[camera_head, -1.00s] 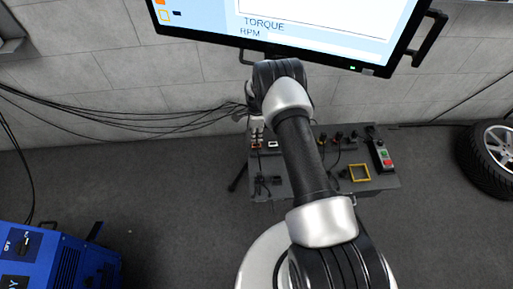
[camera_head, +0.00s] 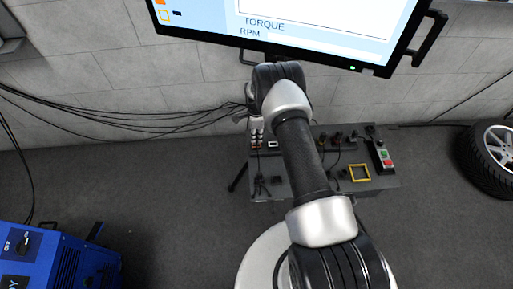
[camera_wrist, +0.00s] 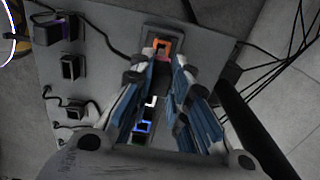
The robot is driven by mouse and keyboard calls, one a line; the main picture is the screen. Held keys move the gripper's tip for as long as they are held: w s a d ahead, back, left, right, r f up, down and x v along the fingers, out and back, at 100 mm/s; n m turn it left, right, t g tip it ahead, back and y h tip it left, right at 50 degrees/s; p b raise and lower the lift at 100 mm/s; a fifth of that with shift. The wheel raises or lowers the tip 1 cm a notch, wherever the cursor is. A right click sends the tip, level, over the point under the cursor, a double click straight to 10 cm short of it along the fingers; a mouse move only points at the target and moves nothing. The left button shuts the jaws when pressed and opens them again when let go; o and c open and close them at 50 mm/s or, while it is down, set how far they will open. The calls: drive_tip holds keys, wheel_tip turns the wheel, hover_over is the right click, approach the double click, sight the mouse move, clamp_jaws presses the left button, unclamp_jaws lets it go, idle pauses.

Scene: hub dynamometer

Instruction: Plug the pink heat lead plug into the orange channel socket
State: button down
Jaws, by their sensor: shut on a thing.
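In the wrist view my gripper (camera_wrist: 162,68) is shut on a small dark piece with a faint reddish-pink tint, taken as the pink heat lead plug (camera_wrist: 162,61). Most of the plug is hidden by the fingertips. The orange channel socket (camera_wrist: 162,45) has an orange rim and lies just beyond the fingertips, in line with them. I cannot tell whether the plug touches it or is in it.
A white-rimmed socket (camera_wrist: 151,101) and a blue-rimmed one (camera_wrist: 141,127) sit in the same row. Black connectors with cables (camera_wrist: 70,67) stand on the panel's left. Loose cables (camera_head: 130,120) run along the wall. A monitor (camera_head: 300,30) hangs above.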

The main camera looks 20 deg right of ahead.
drive_tip(key=shift+f, duration=0.3)
drive_tip(key=shift+f, duration=1.25)
drive_tip(key=c, duration=1.5)
unclamp_jaws()
drive_tip(key=shift+o, duration=0.2)
drive_tip(key=shift+r, duration=0.15)
wheel_tip(320, 180, up, 12)
drive_tip(key=shift+f, duration=0.1)
